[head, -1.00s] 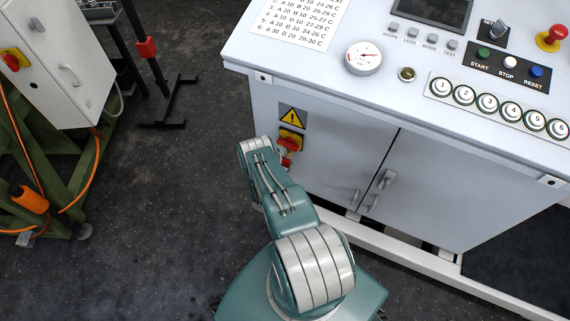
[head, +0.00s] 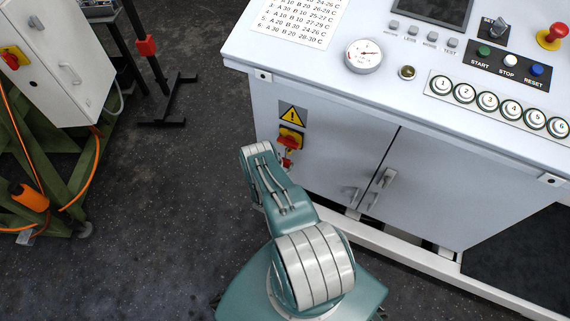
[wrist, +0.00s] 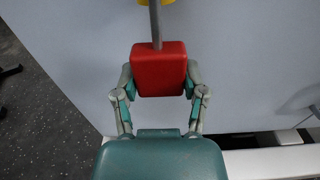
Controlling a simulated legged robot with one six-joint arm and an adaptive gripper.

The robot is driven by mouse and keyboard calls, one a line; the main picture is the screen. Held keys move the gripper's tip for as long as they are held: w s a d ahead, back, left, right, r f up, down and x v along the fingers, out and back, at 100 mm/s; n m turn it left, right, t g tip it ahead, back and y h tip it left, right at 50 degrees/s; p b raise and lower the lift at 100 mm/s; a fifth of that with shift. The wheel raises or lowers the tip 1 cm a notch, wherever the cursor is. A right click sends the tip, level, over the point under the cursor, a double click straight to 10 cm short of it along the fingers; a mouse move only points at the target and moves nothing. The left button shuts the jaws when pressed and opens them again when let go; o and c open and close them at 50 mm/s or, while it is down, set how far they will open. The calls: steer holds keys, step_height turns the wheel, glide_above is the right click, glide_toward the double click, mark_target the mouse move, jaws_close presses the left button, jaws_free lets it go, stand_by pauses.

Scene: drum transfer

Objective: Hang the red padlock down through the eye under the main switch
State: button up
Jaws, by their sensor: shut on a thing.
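The main switch (head: 290,139), a red handle on a yellow plate, is on the cabinet front below a warning triangle. The red padlock (wrist: 158,68) fills the middle of the wrist view, its grey shackle (wrist: 155,25) pointing up to the yellow of the switch (wrist: 150,2) at the top edge. My gripper (wrist: 158,86) is shut on the padlock body, with a finger on each side. In the head view, a little of the padlock (head: 286,163) shows just under the switch, partly behind my arm. The eye is not clear, and I cannot tell whether the shackle is through it.
The grey cabinet (head: 330,150) carries door handles (head: 384,180) right of the switch and an overhanging control desk (head: 400,95) above. A white base rail (head: 420,258) runs along its foot. Open dark floor (head: 160,220) lies to the left.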

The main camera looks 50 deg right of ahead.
steer(key=shift+f, duration=0.25)
steer(key=o, duration=1.2)
steer(key=shift+a, duration=0.15)
steer(key=v, duration=1.1)
steer(key=shift+s+a, duration=0.1)
steer(key=shift+a, duration=0.25)
